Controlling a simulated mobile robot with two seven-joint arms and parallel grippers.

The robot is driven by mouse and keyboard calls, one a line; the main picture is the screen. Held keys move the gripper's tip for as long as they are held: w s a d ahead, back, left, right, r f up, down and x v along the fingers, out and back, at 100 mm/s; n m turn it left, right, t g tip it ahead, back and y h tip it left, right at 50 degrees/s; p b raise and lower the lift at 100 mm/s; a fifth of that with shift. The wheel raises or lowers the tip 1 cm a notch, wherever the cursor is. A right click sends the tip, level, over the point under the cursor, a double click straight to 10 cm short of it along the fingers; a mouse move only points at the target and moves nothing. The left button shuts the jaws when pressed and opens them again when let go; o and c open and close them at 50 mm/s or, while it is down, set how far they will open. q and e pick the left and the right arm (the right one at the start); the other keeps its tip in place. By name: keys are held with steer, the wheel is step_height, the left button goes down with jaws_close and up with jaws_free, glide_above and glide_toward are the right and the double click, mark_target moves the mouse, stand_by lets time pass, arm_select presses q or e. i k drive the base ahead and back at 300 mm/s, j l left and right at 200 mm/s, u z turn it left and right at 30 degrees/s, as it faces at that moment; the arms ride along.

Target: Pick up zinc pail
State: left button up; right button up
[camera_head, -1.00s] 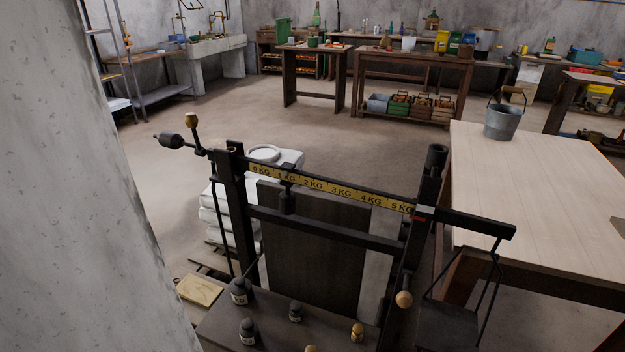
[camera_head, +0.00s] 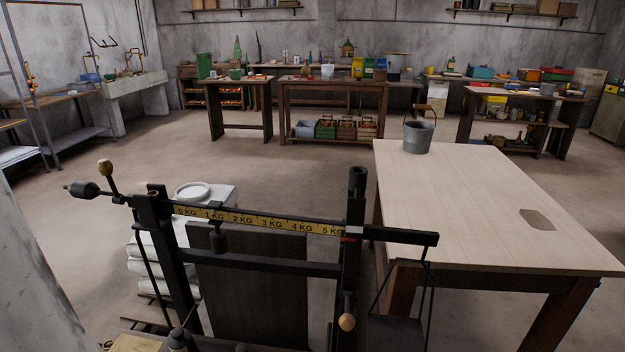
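The zinc pail (camera_head: 417,137) is a grey metal bucket with a raised handle that has a brown wooden grip. It stands upright on the far left corner of the pale wooden table (camera_head: 470,200), to the right of the picture's middle. Neither of my grippers is in view, and nothing touches the pail.
A black beam scale (camera_head: 262,262) with a yellow kilogram strip fills the near foreground, left of the table. White sacks (camera_head: 150,265) are stacked behind it. Workbenches (camera_head: 335,85) with crates and tools line the back. Open concrete floor (camera_head: 290,165) lies between.

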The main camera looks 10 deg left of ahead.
mark_target(417, 135)
steer(key=l, duration=0.45)
steer(key=i+l+z, duration=0.15)
steer(key=l, duration=0.7)
steer(key=i+l+z, duration=0.1)
steer(key=l, duration=0.35)
steer(key=i+l+z, duration=0.1)
steer(key=l, duration=0.35)
steer(key=i+l, duration=0.15)
steer(key=l, duration=0.25)
steer(key=i+l+z, duration=0.1)
steer(key=l, duration=0.35)
steer(key=i+l+z, duration=0.2)
steer(key=i+l, duration=0.4)
steer(key=l, duration=0.2)
steer(key=i+l+z, duration=0.2)
steer(key=i+l, duration=0.45)
steer(key=i+l+z, duration=0.1)
steer(key=i+l, duration=0.15)
steer(key=l, duration=0.2)
steer(key=i+l, duration=0.3)
steer(key=l+z, duration=0.05)
steer(key=l, duration=0.1)
